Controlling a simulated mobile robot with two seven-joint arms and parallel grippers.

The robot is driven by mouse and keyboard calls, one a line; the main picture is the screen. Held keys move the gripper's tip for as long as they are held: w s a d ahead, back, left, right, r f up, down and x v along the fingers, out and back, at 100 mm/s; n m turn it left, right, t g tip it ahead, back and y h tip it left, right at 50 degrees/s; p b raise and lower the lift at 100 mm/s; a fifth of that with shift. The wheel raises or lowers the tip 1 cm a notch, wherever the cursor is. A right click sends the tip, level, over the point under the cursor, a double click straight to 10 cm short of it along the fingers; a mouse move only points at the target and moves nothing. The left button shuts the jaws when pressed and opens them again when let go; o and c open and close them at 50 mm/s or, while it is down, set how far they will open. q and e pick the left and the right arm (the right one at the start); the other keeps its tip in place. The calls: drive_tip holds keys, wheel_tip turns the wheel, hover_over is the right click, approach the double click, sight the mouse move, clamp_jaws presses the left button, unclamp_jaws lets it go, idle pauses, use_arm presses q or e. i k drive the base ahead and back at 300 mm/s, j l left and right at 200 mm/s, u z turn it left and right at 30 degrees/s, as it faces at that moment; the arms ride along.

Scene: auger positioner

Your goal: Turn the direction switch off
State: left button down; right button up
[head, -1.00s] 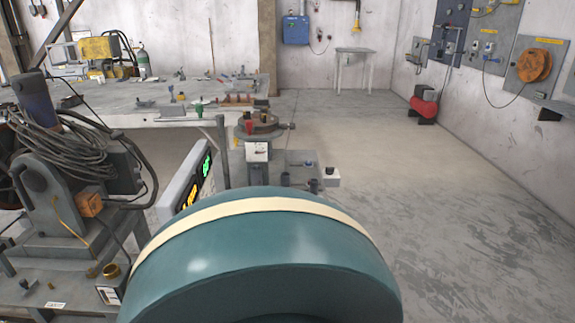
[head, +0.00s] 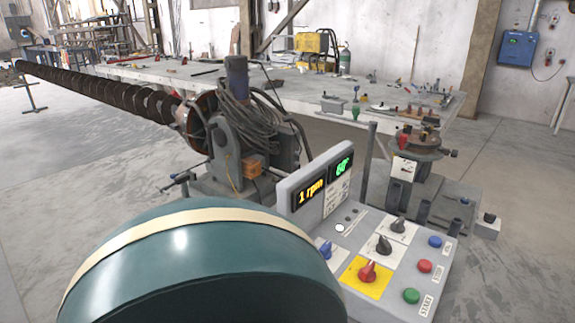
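The control panel (head: 345,228) stands in front of me with a sloped face. It carries a red rotary knob on a yellow plate (head: 367,272), two black rotary knobs (head: 383,245) (head: 398,225) on white plates, and a blue knob (head: 325,250). Their labels are too small to read, so I cannot tell which one is the direction switch or its setting. The panel's display (head: 325,188) reads "1 rpm" in yellow and "60°" in green. Neither of my grippers is in view. A rounded teal part of my own body hides the lower left.
Blue, red and green push buttons (head: 424,266) line the panel's right side. Behind it stands the positioner drive with coiled cables (head: 245,120), with the long auger (head: 110,95) running to the left. A long workbench (head: 390,105) holds tools. The floor at right is clear.

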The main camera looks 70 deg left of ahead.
sight(383, 249)
drive_tip(key=i+u, duration=0.1)
drive_tip(key=u, duration=0.3)
drive_tip(key=l+u, duration=0.15)
drive_tip(key=u, duration=0.25)
drive_tip(key=i+l+u, duration=0.1)
drive_tip(key=u, duration=0.3)
drive_tip(key=l+u, duration=0.2)
drive_tip(key=u, duration=0.2)
drive_tip(key=i+l+u, duration=0.15)
drive_tip(key=l+u, duration=0.2)
drive_tip(key=u, duration=0.15)
drive_tip(key=l+u, duration=0.45)
drive_tip(key=i, duration=0.05)
